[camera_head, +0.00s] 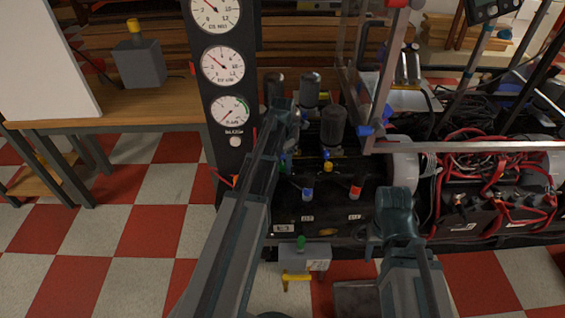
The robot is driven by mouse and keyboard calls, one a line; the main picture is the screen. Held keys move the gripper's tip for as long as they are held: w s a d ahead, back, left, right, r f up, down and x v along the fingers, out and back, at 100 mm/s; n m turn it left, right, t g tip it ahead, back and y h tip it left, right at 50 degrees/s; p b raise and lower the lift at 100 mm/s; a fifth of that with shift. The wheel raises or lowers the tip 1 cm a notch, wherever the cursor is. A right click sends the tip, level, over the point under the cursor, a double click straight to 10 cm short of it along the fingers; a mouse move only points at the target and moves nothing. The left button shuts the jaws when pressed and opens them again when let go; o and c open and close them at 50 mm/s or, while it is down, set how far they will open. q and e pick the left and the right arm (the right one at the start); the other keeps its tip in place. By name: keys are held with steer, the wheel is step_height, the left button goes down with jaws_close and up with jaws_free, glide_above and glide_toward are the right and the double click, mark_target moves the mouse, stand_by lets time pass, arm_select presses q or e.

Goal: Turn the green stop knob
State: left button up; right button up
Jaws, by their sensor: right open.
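A green knob (301,243) stands upright on top of a small grey box at the lower front of the black machine. A second small green part (283,164) shows beside my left arm, partly hidden by it; I cannot tell which of the two is the stop knob. My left gripper (281,108) reaches up past the panel near dark cylinders, apart from the lower green knob; its jaws are too unclear to read. My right gripper (397,204) is open, to the right of and above the lower green knob in the picture, not touching it.
A yellow handle (297,277) sticks out below the grey box. Blue (308,194), red (355,192) and yellow (328,166) knobs sit on the black panel. A gauge column (222,66) stands left of my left arm. Red cables (480,180) crowd the right.

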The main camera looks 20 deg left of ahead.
mark_target(283, 165)
arm_select(q)
steer(key=shift+r, duration=0.1)
step_height(283, 165, up, 14)
steer(key=p, duration=1.4)
steer(key=shift+f, duration=0.2)
steer(key=s+d+r+m+p, duration=1)
steer(key=d+r+m+p, duration=0.1)
steer(key=m, duration=0.5)
steer(key=s+d+r+m+y+p, duration=0.1)
steer(key=s+d+r+m+p, duration=0.9)
steer(key=d+m, duration=0.4)
steer(key=r+m+p, duration=0.1)
steer(key=m, duration=0.2)
steer(key=shift+s+r+m, duration=0.15)
steer(key=shift+s+m, duration=0.15)
steer(key=shift+s, duration=0.1)
